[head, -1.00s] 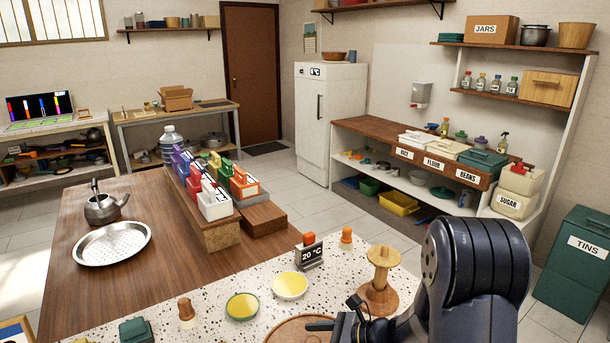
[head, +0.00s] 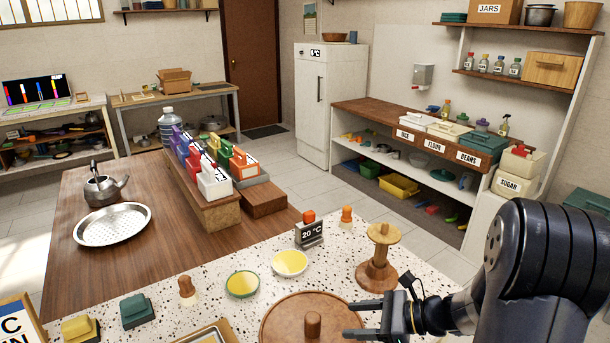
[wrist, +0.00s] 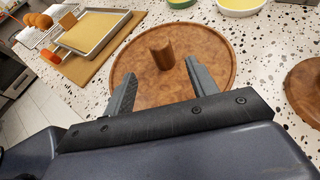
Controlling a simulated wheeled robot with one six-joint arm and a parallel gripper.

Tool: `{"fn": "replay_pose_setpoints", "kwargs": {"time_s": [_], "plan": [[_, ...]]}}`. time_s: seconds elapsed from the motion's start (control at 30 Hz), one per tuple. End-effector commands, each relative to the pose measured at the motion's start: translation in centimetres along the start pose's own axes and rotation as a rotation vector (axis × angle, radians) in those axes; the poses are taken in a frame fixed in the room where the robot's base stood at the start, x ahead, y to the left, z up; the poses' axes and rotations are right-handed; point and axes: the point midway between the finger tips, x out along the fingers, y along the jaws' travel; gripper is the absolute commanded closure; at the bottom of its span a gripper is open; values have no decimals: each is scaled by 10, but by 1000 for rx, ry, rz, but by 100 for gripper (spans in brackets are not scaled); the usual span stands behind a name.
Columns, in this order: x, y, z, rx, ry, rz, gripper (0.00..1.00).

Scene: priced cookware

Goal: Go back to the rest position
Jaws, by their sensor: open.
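My gripper (head: 366,317) is at the lower right of the head view, over the right side of a round wooden lid (head: 290,320) with a peg-like knob (head: 313,324). In the wrist view my gripper (wrist: 158,82) has its two fingers spread apart with nothing between them. The round wooden lid (wrist: 205,88) lies on the speckled counter ahead of the fingers, its knob (wrist: 160,47) upright beyond the fingertips. My dark arm fills the lower right of the head view.
A wooden spool-shaped stand (head: 380,262) stands close behind my gripper. A 20 °C display (head: 309,232), a yellow bowl (head: 290,263) and a green-rimmed bowl (head: 242,284) are farther left. A tray (wrist: 92,32) on a board shows in the wrist view. The floor beyond the counter is clear.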

Motion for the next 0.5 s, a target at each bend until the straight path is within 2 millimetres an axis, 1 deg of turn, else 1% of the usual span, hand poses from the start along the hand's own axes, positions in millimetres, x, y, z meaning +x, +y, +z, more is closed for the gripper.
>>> {"fn": "replay_pose_setpoints", "kwargs": {"time_s": [0.03, 0.3, 0.5], "plan": [[12, 2, 1, 2, 0, 12, 45], [58, 3, 1, 2, 0, 12, 45], [93, 1, 7, 2, 0, 12, 45]]}}
